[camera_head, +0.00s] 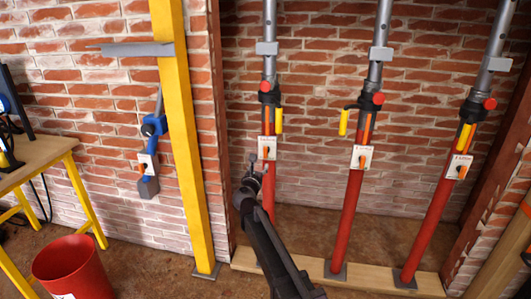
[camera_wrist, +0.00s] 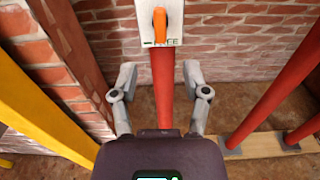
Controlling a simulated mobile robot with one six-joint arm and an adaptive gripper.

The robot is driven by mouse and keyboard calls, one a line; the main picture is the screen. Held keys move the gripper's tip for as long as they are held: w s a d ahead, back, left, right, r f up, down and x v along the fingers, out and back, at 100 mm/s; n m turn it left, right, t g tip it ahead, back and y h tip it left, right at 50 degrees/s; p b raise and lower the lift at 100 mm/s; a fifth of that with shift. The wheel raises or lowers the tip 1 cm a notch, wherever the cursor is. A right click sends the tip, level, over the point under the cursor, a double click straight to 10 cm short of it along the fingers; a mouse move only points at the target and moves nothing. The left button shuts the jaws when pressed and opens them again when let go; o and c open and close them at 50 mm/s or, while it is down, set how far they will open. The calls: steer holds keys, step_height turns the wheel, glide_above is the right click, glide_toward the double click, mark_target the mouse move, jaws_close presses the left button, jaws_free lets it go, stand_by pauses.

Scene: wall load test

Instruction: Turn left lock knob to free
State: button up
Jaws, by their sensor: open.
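The left red prop (camera_head: 268,190) carries a white lock plate (camera_head: 263,142) with a small orange knob (camera_head: 267,153). In the wrist view the orange knob (camera_wrist: 160,25) stands upright on the plate (camera_wrist: 176,26), at the top edge of the picture; lettering below it is partly readable as "FREE". My gripper (camera_head: 254,170) is just below and left of that plate in the head view. In the wrist view my gripper (camera_wrist: 159,72) is open and empty, its fingers to either side of the red post (camera_wrist: 161,85), below the knob. I cannot tell the depth between fingers and post.
The middle plate (camera_head: 362,156) and right plate (camera_head: 459,166) on the other props have orange knobs too. A yellow post (camera_head: 180,130) and a blue wall device (camera_head: 150,158) are on the left. A red bucket (camera_head: 72,268) stands by a workbench (camera_head: 30,158). A wooden sill (camera_head: 310,269) runs under the props.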

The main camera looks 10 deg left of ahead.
mark_target(265, 152)
steer(key=w, duration=1.2)
steer(key=shift+w, duration=0.1)
steer(key=shift+c, duration=0.2)
jaws_close()
